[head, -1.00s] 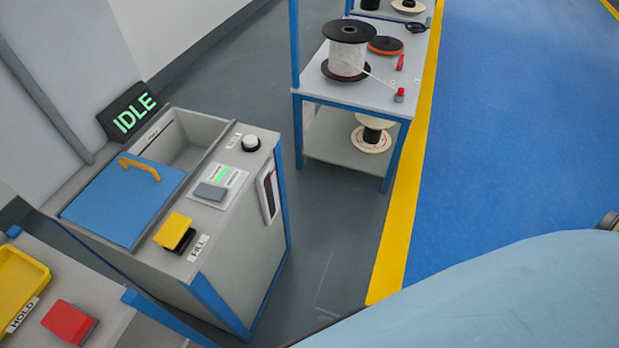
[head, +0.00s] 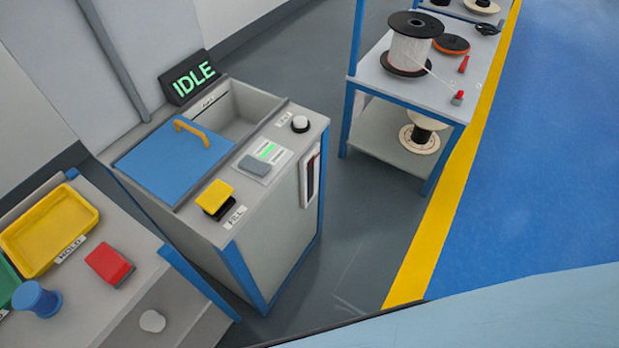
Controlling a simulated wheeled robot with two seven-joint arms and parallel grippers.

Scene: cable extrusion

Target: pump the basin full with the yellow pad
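The yellow pad (head: 215,197) sits on a black base at the front corner of the grey machine's top, beside a label that seems to read FILL. The basin (head: 236,113) is the open recess in the machine's top, partly covered by a blue lid (head: 174,152) with a yellow handle. Its inner walls look grey; its bottom is partly hidden, and I cannot tell any liquid level. Neither of my grippers shows in the head view.
A left bench holds a yellow HOLD tray (head: 50,232), a red block (head: 110,265) and a blue spool (head: 37,299). A shelf (head: 383,78) with cable spools stands behind right. Grey floor (head: 350,235) is clear between machine and yellow line.

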